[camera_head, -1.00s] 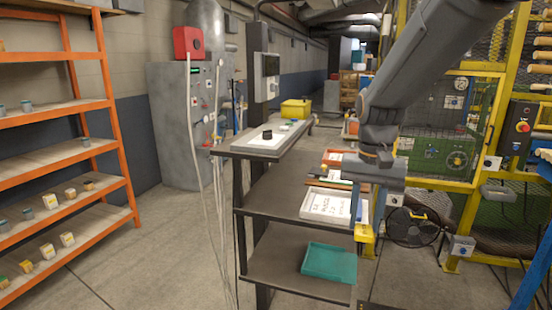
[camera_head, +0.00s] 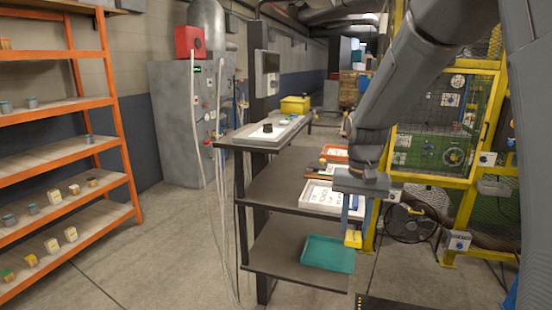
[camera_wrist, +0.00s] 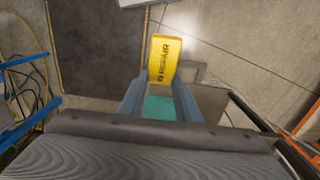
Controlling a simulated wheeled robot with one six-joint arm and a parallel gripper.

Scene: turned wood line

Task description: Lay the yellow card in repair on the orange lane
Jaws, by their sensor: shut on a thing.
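My gripper (camera_head: 354,222) points downward in front of the shelf rack's right side. It is shut on a yellow card (camera_head: 353,239), which hangs at the fingertips. In the wrist view the yellow card (camera_wrist: 164,60) reads "REPAIR" and sticks out beyond the two blue-grey fingers (camera_wrist: 158,92). An orange-red tray (camera_head: 335,154) sits at the far end of the rack's middle level. I cannot tell whether it is the orange lane.
A white tray with lettering (camera_head: 322,198) lies on the middle shelf near my gripper. A teal tray (camera_head: 328,253) lies on the lower shelf. A black fan (camera_head: 410,222) and yellow-framed cage (camera_head: 470,200) stand at right. Open floor (camera_head: 190,250) lies left of the rack.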

